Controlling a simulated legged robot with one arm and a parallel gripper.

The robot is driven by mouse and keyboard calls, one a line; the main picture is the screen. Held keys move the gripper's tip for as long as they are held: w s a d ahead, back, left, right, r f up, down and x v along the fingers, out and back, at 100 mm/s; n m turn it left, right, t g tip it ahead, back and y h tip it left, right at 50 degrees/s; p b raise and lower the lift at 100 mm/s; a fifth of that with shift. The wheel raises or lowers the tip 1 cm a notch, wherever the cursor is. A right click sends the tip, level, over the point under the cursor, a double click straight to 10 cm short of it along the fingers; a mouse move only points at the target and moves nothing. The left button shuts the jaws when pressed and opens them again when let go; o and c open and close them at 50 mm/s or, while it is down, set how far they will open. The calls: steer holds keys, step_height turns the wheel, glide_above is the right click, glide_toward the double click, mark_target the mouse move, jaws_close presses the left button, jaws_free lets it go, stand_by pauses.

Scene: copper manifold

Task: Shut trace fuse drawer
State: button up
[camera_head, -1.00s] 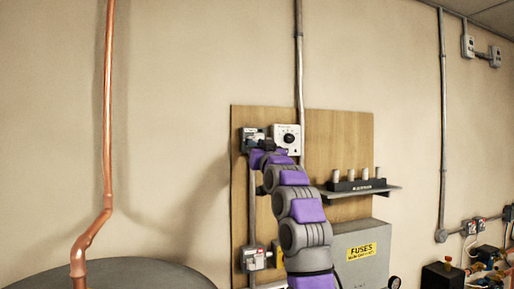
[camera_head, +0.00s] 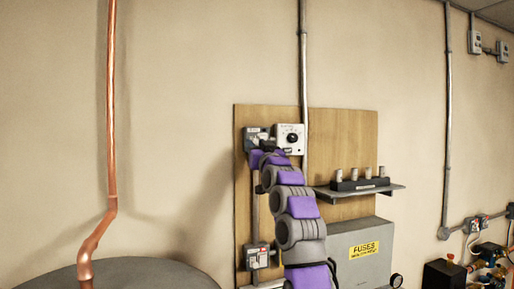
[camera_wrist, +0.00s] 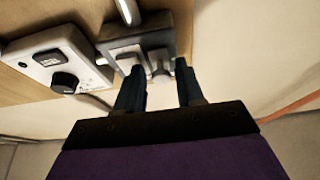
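A small grey box (camera_head: 256,136) is fixed near the top left of the wooden board; which part of it is the trace fuse drawer I cannot tell. My gripper (camera_wrist: 159,72) is at this box, and my arm partly hides it in the head view. In the wrist view the box (camera_wrist: 125,52) shows a pale raised panel and a metal lever-like part beyond my fingertips. The two dark fingers are apart with nothing clearly held between them. Whether they touch the box is unclear.
A white dial box (camera_head: 290,138) with a black knob (camera_wrist: 65,82) is close beside the grey box. Below are a second grey box (camera_head: 257,257), a shelf (camera_head: 360,192) with several cylinders, and a FUSES cabinet (camera_head: 352,238). A copper pipe (camera_head: 112,110) stands left.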

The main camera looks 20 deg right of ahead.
steer(key=shift+o, duration=0.6)
steer(key=shift+s+a, duration=0.1)
steer(key=shift+a, duration=0.05)
steer(key=shift+s+d, duration=0.1)
steer(key=shift+d, duration=0.15)
steer(key=shift+b+v, duration=0.8)
steer(key=shift+v, duration=0.35)
steer(key=b+v, duration=1.4)
steer(key=v, duration=0.1)
steer(key=shift+f, duration=0.15)
steer(key=shift+a, duration=0.15)
